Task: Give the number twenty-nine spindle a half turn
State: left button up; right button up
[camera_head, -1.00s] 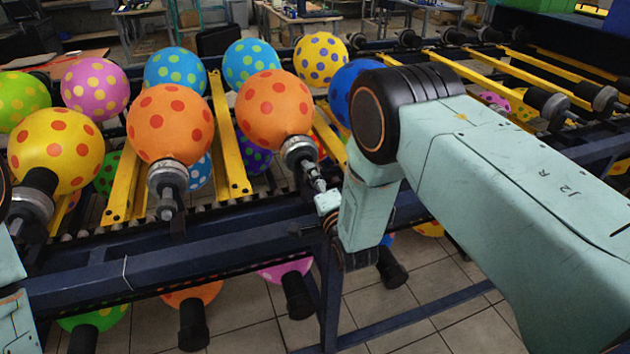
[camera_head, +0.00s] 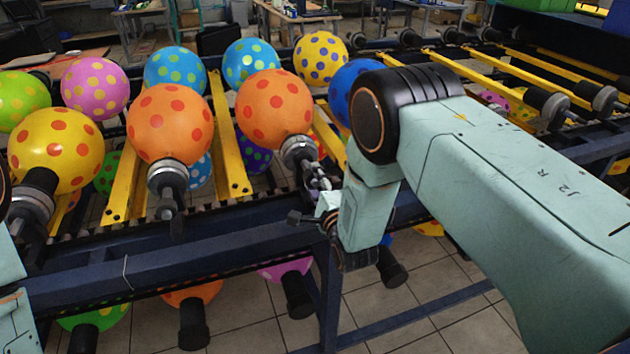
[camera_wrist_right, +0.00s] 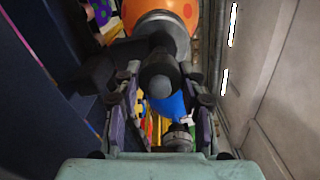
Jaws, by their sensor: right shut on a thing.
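The spindle (camera_head: 298,150) in front of the right orange balloon with red dots (camera_head: 274,108) has a grey metal collar and a dark end. No number is readable on it. My right gripper (camera_head: 320,182) is at the near end of this spindle, partly hidden by my right arm. In the right wrist view, the fingers of my right gripper (camera_wrist_right: 160,88) lie on both sides of the dark spindle end (camera_wrist_right: 160,68) and are shut on it. The orange balloon (camera_wrist_right: 162,8) shows behind the collar there. My left gripper is out of view.
A second orange balloon (camera_head: 170,122) on its own spindle (camera_head: 168,182) stands to the left, with a yellow dotted balloon (camera_head: 56,150) beyond it. A dark blue rail (camera_head: 180,262) runs along the front. Yellow bars (camera_head: 228,150) lie between the balloons.

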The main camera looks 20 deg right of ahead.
jog(key=o, duration=1.1)
jog(key=shift+o, duration=0.2)
jog(key=shift+s, duration=0.1)
jog(key=s, duration=1.1)
jog(key=shift+s+d, duration=0.2)
jog(key=shift+s, duration=0.2)
